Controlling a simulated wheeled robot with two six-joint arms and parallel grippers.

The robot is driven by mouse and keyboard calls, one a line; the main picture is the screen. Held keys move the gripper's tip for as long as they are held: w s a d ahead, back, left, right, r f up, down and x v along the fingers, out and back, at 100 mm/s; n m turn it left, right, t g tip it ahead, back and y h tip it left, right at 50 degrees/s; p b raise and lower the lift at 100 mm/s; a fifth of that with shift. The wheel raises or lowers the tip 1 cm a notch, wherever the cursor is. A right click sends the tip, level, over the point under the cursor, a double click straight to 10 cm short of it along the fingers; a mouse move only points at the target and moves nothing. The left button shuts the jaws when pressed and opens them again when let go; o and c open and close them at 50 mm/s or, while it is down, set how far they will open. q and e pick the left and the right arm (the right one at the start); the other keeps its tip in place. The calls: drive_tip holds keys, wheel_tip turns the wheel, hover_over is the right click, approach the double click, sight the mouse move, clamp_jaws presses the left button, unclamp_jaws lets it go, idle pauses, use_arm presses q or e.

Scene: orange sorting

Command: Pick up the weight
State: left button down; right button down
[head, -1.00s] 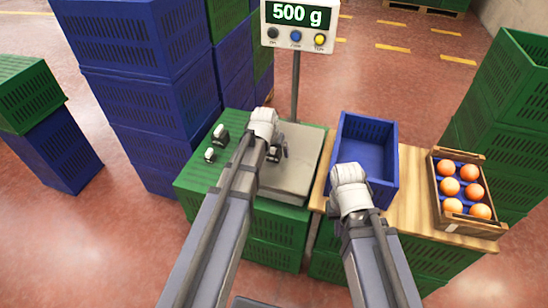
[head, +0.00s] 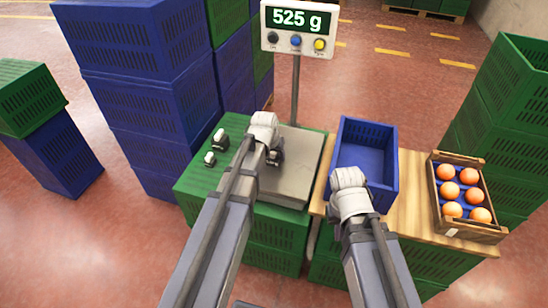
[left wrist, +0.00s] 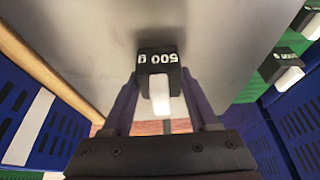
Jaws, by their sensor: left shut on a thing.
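The black weight marked 500 g (left wrist: 158,66), with a white top, is on the metal scale plate (head: 296,185). My left gripper (left wrist: 160,88) is shut on it, one finger on each side. In the head view the weight (head: 276,157) shows just past my left wrist, partly covered. The scale display (head: 297,19) reads 525 g. My right arm ends over the front of the blue crate, and its fingers are hidden.
Two other weights (head: 220,138) (head: 209,159) stand on the green crate top left of the plate. An empty blue crate (head: 366,131) stands right of the scale. A wooden box (head: 466,232) of several oranges is at the far right.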

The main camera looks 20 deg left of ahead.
idle(0.6)
use_arm(q)
wheel_tip(320, 180, up, 10)
drive_tip(key=p, duration=1)
